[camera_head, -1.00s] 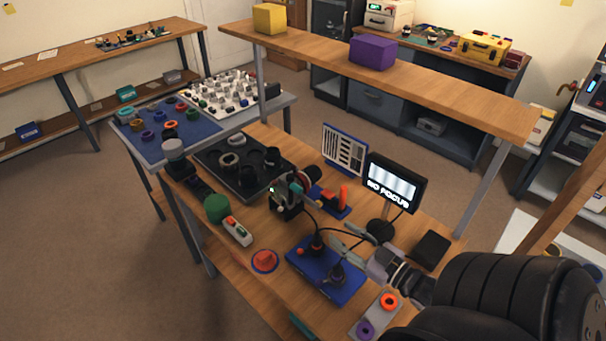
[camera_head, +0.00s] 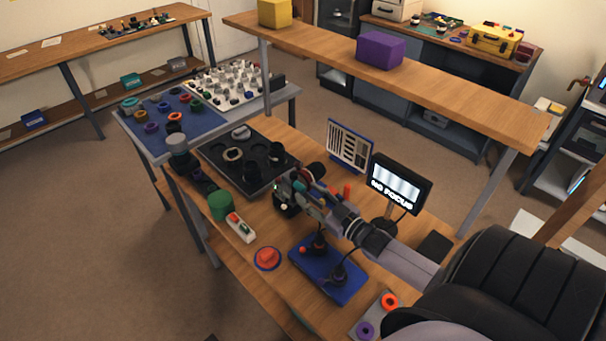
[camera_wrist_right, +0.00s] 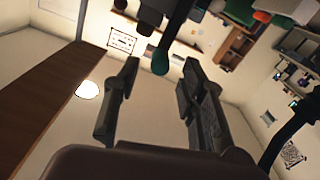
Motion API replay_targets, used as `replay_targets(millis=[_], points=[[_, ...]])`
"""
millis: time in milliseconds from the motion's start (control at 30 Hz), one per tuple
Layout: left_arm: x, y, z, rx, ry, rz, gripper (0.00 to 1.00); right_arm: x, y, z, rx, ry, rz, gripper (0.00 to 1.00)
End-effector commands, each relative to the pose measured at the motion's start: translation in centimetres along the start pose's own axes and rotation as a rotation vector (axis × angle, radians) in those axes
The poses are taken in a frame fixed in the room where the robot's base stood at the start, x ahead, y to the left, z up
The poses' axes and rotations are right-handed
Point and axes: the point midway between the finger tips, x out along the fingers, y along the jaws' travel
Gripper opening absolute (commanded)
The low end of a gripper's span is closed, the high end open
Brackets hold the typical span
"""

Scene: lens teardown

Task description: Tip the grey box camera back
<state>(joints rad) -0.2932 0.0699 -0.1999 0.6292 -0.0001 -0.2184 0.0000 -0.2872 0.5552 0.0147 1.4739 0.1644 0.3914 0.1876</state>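A small dark grey box (camera_head: 285,209), which looks like the box camera, stands on the wooden bench beside the black tray, partly hidden by my right gripper. My right gripper (camera_head: 302,187) reaches in from the right, its fingers at the top of this box. In the right wrist view my right gripper (camera_wrist_right: 158,75) has its two fingers well apart. A teal-tipped rod or lever (camera_wrist_right: 160,62) shows between the fingertips; I cannot tell whether they touch it. My left gripper is not in view.
A monitor reading "NO FOCUS" (camera_head: 397,186) and a striped chart (camera_head: 349,146) stand behind. The black tray (camera_head: 215,178) lies left. A wooden shelf (camera_head: 460,98) spans above.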

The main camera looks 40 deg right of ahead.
Motion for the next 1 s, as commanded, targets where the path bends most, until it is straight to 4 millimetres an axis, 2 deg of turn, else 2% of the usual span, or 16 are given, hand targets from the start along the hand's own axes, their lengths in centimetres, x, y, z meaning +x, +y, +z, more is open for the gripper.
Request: replay_targets(millis=[100, 233, 600, 1000], points=[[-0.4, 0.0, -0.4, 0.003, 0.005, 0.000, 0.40, 1.8, 0.0, -0.1, 0.000, 0.002, 0.001, 0.38], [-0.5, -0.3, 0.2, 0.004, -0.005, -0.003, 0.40, 2.9, 0.0, -0.1, 0.000, 0.001, 0.000, 0.38], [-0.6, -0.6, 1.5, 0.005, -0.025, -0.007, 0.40, 3.3, 0.0, 0.0, 0.000, -0.001, 0.000, 0.38], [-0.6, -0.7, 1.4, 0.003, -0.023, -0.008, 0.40, 3.3, 0.0, 0.0, 0.000, -0.001, 0.000, 0.12]])
